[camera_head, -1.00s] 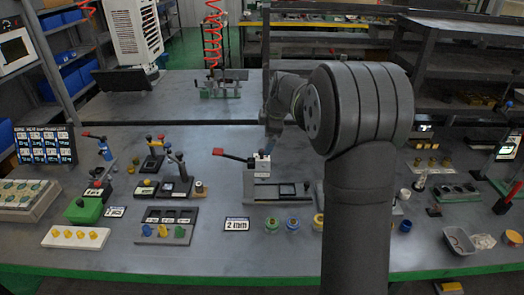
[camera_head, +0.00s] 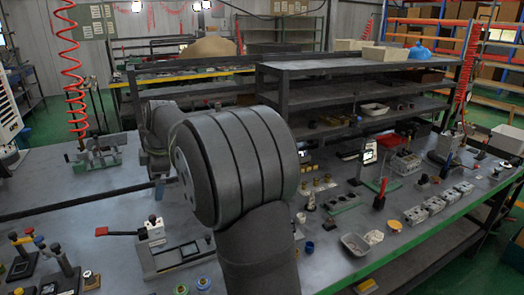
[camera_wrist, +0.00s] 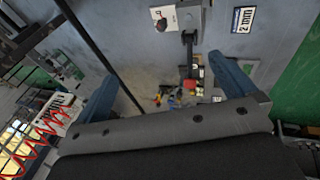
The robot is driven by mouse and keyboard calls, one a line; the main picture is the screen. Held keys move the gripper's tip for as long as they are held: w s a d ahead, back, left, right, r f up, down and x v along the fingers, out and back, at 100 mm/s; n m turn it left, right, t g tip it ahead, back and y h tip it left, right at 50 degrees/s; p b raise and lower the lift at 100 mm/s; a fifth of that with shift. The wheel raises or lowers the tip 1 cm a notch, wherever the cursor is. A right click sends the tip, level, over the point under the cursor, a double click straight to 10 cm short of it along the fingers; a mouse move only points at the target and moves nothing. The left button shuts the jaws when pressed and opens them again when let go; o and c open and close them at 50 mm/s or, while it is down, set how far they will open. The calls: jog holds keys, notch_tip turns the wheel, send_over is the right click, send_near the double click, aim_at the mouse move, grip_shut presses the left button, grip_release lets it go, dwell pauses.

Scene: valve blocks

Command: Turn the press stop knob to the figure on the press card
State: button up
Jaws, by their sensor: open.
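A small dark knob (camera_head: 152,219) sits on top of the block. The wrist view shows the pale block (camera_wrist: 178,19) at the top, with a dark knob and a red spot on it. The press card (camera_wrist: 243,20) reads "2 mm" in the wrist view and lies right of the press. My gripper (camera_wrist: 168,90) is open and empty, its two blue fingers wide apart, above the bench. My arm hides most of it in the head view.
Small levers and blocks (camera_head: 62,258) stand at the left. A grey tray (camera_head: 355,243) and a row of white blocks (camera_head: 434,205) are right of my arm. Dark shelves (camera_head: 350,70) stand behind.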

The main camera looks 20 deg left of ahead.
jog(key=shift+c, duration=0.4)
jog(key=c, duration=1.1)
jog(key=shift+d+f+m, duration=0.2)
jog(key=shift+f+m, duration=0.2)
jog(key=shift+m, duration=0.1)
jog(key=shift+c, duration=0.4)
notch_tip(320, 180, down, 5)
jog(key=d+m+g+y, duration=0.1)
jog(key=d+m+g, duration=0.2)
jog(key=m, duration=0.7)
jog(key=m+y, duration=0.8)
jog(key=m, duration=2.5)
send_near(153, 221)
jog(key=x, duration=0.5)
jog(key=w+x, duration=0.1)
jog(key=x, duration=0.1)
jog(key=shift+s+a+r, duration=0.1)
jog(key=shift+a+r, duration=0.15)
jog(key=shift+a, duration=0.25)
